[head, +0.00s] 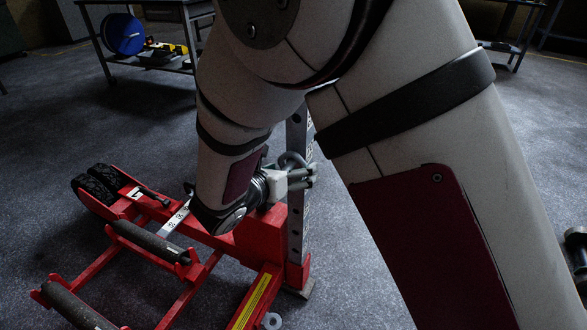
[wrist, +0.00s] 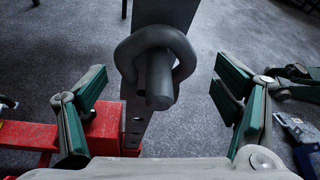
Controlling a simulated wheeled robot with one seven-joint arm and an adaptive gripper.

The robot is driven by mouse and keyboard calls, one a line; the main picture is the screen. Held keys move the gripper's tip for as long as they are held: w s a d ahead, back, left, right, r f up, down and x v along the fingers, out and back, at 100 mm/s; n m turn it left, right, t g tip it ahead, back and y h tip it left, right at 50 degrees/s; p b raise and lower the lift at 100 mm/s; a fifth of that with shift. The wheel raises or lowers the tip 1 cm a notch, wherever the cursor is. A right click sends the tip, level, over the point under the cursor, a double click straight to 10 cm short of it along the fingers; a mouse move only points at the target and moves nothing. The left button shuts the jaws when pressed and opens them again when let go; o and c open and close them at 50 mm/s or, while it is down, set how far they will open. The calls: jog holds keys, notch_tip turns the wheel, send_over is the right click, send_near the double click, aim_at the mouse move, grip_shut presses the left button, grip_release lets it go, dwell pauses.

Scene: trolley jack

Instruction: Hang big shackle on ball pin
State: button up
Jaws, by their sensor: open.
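The big shackle (wrist: 184,60) is a thick grey bow in the wrist view. It curves over the top and both sides of a dark round pin (wrist: 159,88) that sticks out from the upright post (wrist: 165,12). Its lower part is hard to make out. My gripper (wrist: 157,105) is open, with one green-padded finger on each side of the pin and shackle, apart from both. In the head view, the shackle (head: 291,159) shows small beside the post (head: 296,135), just past my gripper (head: 300,178); my arm hides much of this area.
The red trolley jack (head: 262,235) stands on the floor, with black wheels (head: 98,184) and padded rollers (head: 150,241). A small grey ring (head: 271,321) is at its front. A bench (head: 165,66) with a blue disc (head: 123,34) stands behind. Carpet is clear between.

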jog(key=v, duration=1)
jog(key=s+d+r+m+g+h, duration=0.1)
jog(key=s+d+r+m+g, duration=0.25)
jog(key=d+m, duration=0.4)
jog(key=s+d+r+m+g+h, duration=0.1)
jog(key=s+d+r+m+g, duration=0.25)
jog(key=d, duration=0.65)
jog(key=s+d+r+m+g+h, duration=0.1)
jog(key=s+d+r+m+g, duration=0.2)
jog(key=d+m, duration=0.45)
jog(key=s+d+m+g+y, duration=0.35)
jog(key=s+d+m, duration=0.4)
jog(key=s, duration=0.45)
jog(key=s+a+m+t+y, duration=0.1)
jog(key=s+a+m+y, duration=0.4)
jog(key=s+m, duration=0.3)
notch_tip(320, 180, up, 33)
jog(key=t+p, duration=0.4)
jog(key=p, duration=2.7)
jog(key=shift+w+d+f, duration=0.2)
jog(key=shift+w+d, duration=0.05)
jog(key=shift+d, duration=0.15)
